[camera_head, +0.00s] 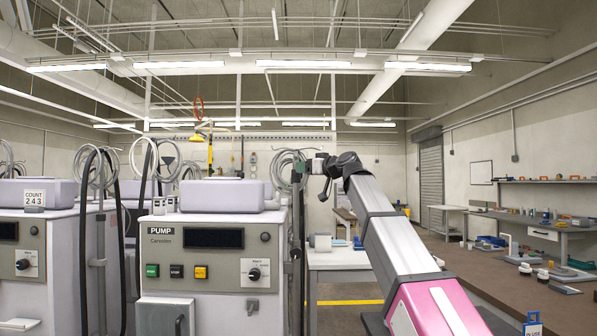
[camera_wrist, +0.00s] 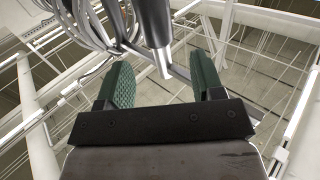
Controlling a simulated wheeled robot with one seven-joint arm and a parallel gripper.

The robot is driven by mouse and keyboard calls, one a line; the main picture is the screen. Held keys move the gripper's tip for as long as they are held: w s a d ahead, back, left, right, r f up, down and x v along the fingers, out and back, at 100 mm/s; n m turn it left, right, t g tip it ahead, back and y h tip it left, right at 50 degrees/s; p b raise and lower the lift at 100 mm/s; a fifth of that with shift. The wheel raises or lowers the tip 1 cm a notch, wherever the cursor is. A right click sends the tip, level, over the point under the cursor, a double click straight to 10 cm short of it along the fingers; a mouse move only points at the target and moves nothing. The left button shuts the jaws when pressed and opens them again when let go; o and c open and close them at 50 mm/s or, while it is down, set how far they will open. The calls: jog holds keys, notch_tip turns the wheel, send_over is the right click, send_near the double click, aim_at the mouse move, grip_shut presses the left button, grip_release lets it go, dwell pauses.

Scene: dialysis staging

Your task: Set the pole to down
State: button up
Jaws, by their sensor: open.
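The pump machine (camera_head: 215,240) stands at centre left in the head view, with a "PUMP" label, a dark display, buttons and a dial. A thin dark upright pole (camera_head: 297,225) runs along its right side, with a coil of pale tubing (camera_head: 283,160) at its top. My gripper (camera_head: 300,168) is beside the upper pole and coil, small and partly hidden there. In the wrist view my gripper (camera_wrist: 163,80) is open, its two green fingers apart. A dark pole-like part (camera_wrist: 153,22) lies beyond the gap between them, with tubing at its left. I cannot tell whether they touch.
Another machine (camera_head: 35,255) stands at the left, with dark hoses between the two. A pale table (camera_head: 338,259) stands behind the pole. A long brown bench (camera_head: 480,265) with small items fills the right side. The air above the machines is mostly clear.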

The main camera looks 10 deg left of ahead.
jog(key=s+d+r, duration=0.2)
jog(key=d+r, duration=0.1)
jog(key=r, duration=0.5)
jog(key=shift+d, duration=0.3)
jog(key=shift+s, duration=0.1)
